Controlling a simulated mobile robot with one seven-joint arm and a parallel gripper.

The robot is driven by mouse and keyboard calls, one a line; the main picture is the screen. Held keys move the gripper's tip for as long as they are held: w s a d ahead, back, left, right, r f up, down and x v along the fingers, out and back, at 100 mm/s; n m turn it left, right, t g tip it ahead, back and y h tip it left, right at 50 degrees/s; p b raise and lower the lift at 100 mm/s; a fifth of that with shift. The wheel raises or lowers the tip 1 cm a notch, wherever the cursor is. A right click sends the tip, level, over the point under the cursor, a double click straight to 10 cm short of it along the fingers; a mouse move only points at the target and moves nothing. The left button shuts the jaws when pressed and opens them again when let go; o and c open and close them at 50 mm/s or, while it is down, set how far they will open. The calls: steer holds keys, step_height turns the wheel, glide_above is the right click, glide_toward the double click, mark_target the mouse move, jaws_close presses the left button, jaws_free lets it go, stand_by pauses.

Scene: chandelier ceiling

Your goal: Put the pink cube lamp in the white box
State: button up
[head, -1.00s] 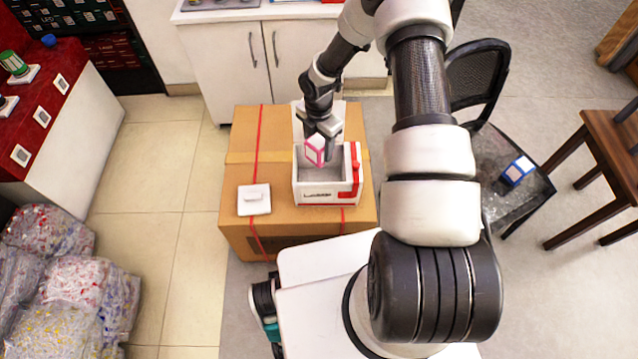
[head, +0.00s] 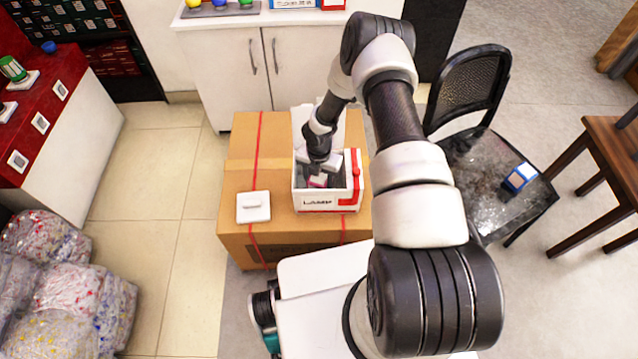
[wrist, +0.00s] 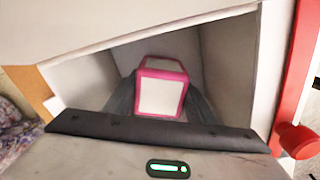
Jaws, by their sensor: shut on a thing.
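The pink cube lamp, white with pink edges, is between my gripper's fingers inside the white box; in the wrist view the lamp (wrist: 161,88) is clear, with box walls around it. In the head view only a small part of the lamp (head: 318,181) shows below my gripper (head: 316,172). My gripper is shut on the lamp and reaches down into the box. I cannot tell whether the lamp touches the box floor.
The box stands on a brown cardboard carton (head: 236,172) with red straps. A small white square base (head: 254,207) lies to its left. A black chair (head: 480,160) with a blue-edged cube (head: 519,178) stands at the right. White cabinets (head: 225,75) are behind.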

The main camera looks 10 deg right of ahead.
steer(key=shift+f, duration=0.2)
steer(key=shift+f+b, duration=0.25)
steer(key=shift+b, duration=0.05)
steer(key=o, duration=1.2)
steer(key=shift+r, duration=0.1)
